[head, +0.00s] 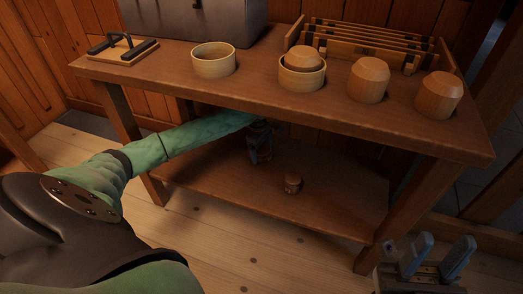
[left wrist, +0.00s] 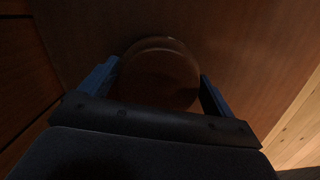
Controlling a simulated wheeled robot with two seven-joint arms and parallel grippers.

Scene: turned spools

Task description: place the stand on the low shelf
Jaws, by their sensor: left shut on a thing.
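My left gripper (head: 259,150) is under the tabletop, a little above the low shelf (head: 225,188). In the left wrist view my left gripper (left wrist: 158,86) is shut on a dark round wooden thing, which looks to be the stand (left wrist: 160,72). It fills the gap between the fingers. In the head view the held stand is too dark and too covered to make out. My right gripper (head: 436,259) is open and empty, low at the right, outside the table.
The tabletop (head: 240,82) above the arm carries two round bowls (head: 213,60), one with a wooden piece in it, two turned blocks (head: 368,80), a slatted rack (head: 365,42), a handled board (head: 122,46) and a grey box (head: 195,18). The table legs flank the shelf, which is mostly clear.

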